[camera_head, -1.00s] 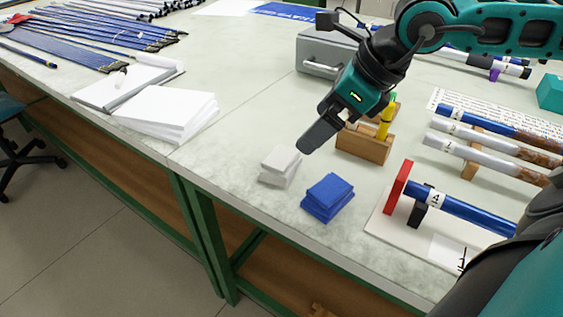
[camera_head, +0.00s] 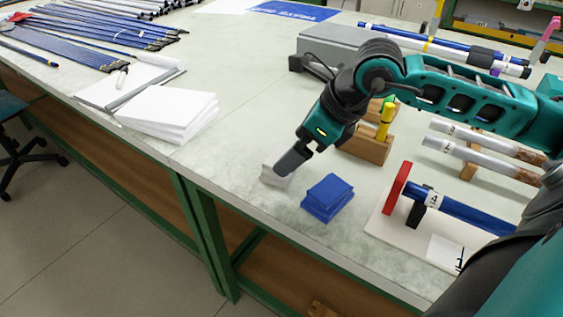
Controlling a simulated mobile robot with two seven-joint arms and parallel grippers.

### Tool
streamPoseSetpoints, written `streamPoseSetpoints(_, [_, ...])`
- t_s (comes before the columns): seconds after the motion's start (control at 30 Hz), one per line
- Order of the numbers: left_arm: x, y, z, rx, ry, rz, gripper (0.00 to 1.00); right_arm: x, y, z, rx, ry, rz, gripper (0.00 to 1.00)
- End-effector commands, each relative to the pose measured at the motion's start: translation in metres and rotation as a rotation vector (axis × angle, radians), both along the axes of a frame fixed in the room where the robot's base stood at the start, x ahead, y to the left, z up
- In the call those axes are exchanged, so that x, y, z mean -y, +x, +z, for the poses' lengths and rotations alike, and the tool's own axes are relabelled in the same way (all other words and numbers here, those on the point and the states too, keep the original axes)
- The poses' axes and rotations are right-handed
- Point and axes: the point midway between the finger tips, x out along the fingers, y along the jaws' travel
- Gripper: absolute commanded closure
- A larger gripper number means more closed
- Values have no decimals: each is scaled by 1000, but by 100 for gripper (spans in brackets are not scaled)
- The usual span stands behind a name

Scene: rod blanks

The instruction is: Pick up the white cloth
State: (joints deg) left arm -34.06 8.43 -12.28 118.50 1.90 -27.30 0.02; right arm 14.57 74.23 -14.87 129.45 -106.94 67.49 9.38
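The white cloth (camera_head: 275,179) is a small pale folded stack on the table near its front edge, just left of the blue cloth stack (camera_head: 327,197). My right gripper (camera_head: 287,166) reaches down to it from the upper right. Its dark fingers cover the upper right part of the cloth. I see the fingers side-on, so I cannot tell whether they are open or touch the cloth. My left gripper is not in view.
A wooden block (camera_head: 366,147) with yellow markers stands right of the gripper. A white board with a red plate (camera_head: 396,188) holds a blue rod (camera_head: 462,211). A white paper stack (camera_head: 168,112) lies left. Table between paper and cloth is clear.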

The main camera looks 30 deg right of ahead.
Motion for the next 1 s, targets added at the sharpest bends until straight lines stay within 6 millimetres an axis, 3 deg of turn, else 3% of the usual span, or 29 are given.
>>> streamPoseSetpoints(0.3, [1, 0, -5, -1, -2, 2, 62, -12, 17, -36, -1, 3, 2, 0])
streamPoseSetpoints(0.6, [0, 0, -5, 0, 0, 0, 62, -13, 18, -39, -1, 0, 1, 0])
streamPoseSetpoints(1.0, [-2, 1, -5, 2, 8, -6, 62, -13, 18, -39, 0, 0, 1, 38])
